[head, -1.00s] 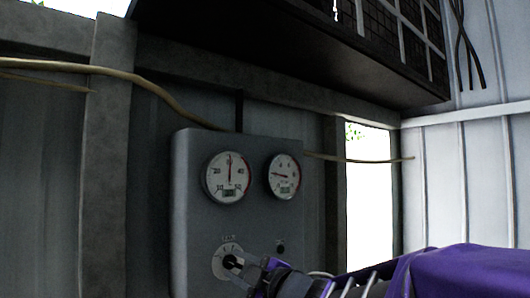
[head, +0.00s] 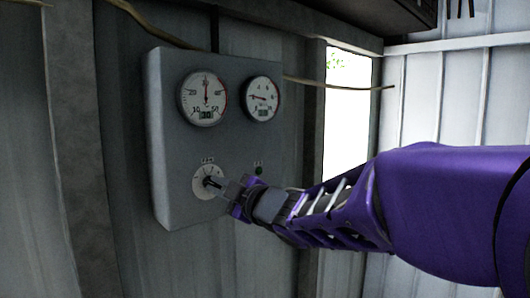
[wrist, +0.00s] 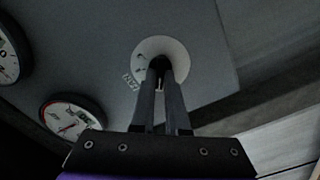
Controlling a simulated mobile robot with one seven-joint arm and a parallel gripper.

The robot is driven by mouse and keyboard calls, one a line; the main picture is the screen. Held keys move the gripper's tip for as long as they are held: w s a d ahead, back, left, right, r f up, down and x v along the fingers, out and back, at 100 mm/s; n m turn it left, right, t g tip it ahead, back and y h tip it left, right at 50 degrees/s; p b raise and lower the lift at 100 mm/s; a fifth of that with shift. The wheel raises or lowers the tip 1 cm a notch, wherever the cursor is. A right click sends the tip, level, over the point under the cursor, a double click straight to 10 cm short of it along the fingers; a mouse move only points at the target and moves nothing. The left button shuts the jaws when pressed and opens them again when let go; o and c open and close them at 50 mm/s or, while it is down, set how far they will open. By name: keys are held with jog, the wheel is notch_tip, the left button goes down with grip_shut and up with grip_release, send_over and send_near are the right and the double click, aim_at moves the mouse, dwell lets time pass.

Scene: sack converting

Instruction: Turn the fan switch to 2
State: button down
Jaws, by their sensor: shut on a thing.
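The fan switch (head: 204,190) is a black knob on a round white dial, low on a grey control panel (head: 167,130). In the wrist view the white dial (wrist: 176,54) is in the upper middle, partly covered by my fingers. My gripper (head: 217,184) reaches in from the right in the head view. In the wrist view its fingers (wrist: 161,72) are close together at the dial's centre, shut on the black knob. The knob is mostly hidden between the fingertips. The dial's marks are too small to read.
Two round gauges are above the switch, a left one (head: 203,98) and a right one (head: 261,98). A small dark-green round fitting (head: 259,169) is right of the dial, close to my gripper. A bright window opening (head: 346,115) is to the right.

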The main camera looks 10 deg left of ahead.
jog(key=shift+w+d+m+p, duration=0.1)
jog(key=shift+m+p, duration=2.05)
jog(key=shift+m, duration=1.55)
jog(key=shift+w+d+m+p, duration=0.1)
jog(key=shift+m+p, duration=2.05)
jog(key=shift+m, duration=1.55)
jog(key=c, duration=0.9)
grip_release()
